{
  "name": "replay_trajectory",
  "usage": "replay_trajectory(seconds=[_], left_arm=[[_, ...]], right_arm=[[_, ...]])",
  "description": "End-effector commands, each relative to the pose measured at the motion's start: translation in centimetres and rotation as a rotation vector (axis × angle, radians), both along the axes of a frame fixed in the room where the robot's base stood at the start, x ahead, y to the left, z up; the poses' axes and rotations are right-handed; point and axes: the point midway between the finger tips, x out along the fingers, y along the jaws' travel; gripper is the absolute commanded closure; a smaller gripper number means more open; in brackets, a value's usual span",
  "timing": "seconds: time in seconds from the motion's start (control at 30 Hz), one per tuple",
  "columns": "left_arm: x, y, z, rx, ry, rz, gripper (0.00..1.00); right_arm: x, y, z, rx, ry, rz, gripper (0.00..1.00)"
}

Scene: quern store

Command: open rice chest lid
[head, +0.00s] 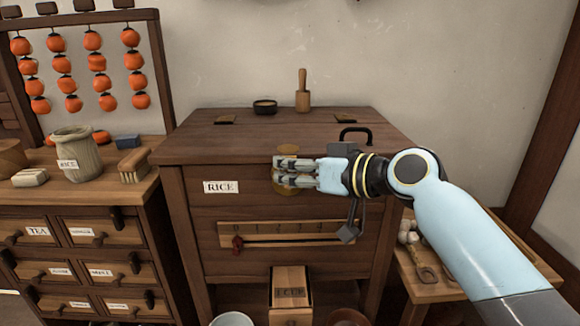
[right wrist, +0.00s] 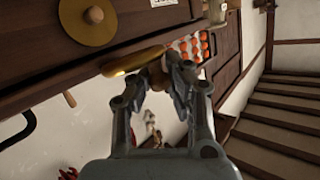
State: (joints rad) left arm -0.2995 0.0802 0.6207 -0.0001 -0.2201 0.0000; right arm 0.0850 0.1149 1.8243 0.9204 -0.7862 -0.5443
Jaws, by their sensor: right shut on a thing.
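The rice chest (head: 195,240) is dark wood with a white RICE label (head: 221,187). Its flat lid (head: 225,140) lies closed. A brass hasp (head: 288,149) shows at the middle of the lid's front edge. A round brass plate (head: 279,188) on the chest front is partly hidden by my gripper. My right gripper (head: 279,172) is at the upper front of the chest, shut on the hasp. In the right wrist view, the hasp (right wrist: 133,61) reaches to my fingers (right wrist: 170,75), and the round plate (right wrist: 88,20) has a central knob. My left gripper is not in view.
A small dark bowl (head: 265,107) and an upright wooden pestle (head: 303,92) stand behind the lid. A black handle (head: 355,131) rises at the lid's right. A drawer cabinet (head: 75,255) with a jar (head: 76,155) and brush (head: 133,168) is left; a low table (head: 430,290) is right.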

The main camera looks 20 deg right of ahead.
Motion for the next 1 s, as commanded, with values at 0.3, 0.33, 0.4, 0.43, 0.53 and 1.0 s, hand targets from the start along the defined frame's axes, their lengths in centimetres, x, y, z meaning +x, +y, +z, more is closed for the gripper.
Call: replay_trajectory(seconds=[0.3, 0.33, 0.4, 0.43, 0.53, 1.0], left_arm=[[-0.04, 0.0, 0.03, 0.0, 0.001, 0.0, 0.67], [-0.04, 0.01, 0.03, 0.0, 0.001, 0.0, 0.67], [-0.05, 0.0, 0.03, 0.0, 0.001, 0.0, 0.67], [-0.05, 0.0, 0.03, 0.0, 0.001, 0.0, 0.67], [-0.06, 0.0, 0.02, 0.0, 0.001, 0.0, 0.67], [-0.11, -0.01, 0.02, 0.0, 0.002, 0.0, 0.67]], right_arm=[[0.18, -0.15, 0.37, -0.005, -0.011, -0.004, 1.0], [0.18, -0.15, 0.38, -0.005, -0.013, -0.004, 1.0], [0.19, -0.15, 0.4, -0.005, -0.013, -0.004, 1.0], [0.19, -0.15, 0.41, -0.005, -0.013, -0.004, 1.0], [0.19, -0.15, 0.42, -0.005, -0.013, -0.004, 1.0], [0.17, -0.13, 0.36, -0.004, -0.011, -0.004, 0.67]])
